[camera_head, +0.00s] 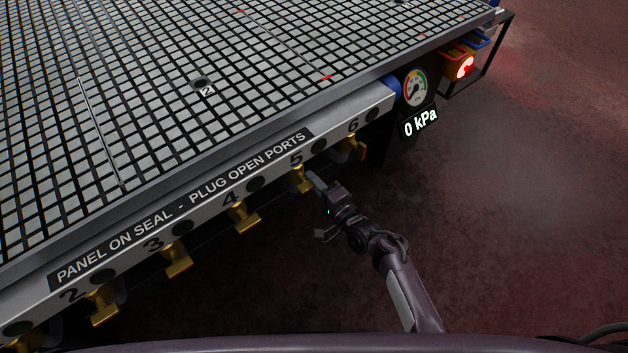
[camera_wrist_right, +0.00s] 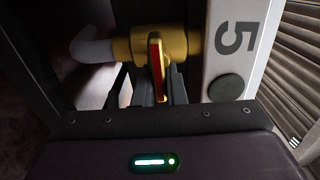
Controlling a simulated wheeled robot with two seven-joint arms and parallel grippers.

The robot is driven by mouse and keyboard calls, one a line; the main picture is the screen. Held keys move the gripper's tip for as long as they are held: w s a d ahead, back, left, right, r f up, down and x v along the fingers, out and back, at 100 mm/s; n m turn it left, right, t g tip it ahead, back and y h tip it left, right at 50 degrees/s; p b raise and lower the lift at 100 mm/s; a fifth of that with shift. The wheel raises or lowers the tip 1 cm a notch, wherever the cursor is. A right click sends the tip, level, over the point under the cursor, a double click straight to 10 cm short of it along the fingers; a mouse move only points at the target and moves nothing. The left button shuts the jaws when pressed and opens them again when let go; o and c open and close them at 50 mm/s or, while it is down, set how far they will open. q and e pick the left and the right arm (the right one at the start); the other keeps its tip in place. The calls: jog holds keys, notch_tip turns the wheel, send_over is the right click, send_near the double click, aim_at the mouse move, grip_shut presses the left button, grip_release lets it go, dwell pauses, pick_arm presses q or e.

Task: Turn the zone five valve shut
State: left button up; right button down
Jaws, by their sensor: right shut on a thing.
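The zone five valve (camera_head: 302,179) is a brass valve under the table's front rail, below the number 5. In the right wrist view its yellow body (camera_wrist_right: 185,42) lies across the picture beside a white rail plate marked 5. Its handle (camera_wrist_right: 157,68), yellow with a red face, stands across the body. My right gripper (camera_head: 317,184) is at this valve from the front right. In the wrist view its dark fingers (camera_wrist_right: 152,88) are shut on the handle's lower end, one on each side. My left gripper is not in view.
The zone four valve (camera_head: 243,216) and zone six valve (camera_head: 352,148) flank it closely. The grid table (camera_head: 150,90) overhangs above. A round gauge (camera_head: 414,87) and a display (camera_head: 420,122) reading 0 kPa hang at the corner. A lit red lamp (camera_head: 463,67) is beyond. Floor at right is clear.

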jog(key=c, duration=1.5)
grip_release()
jog(key=v, duration=0.8)
jog(key=shift+p, duration=0.35)
jog(key=shift+w+f, duration=0.1)
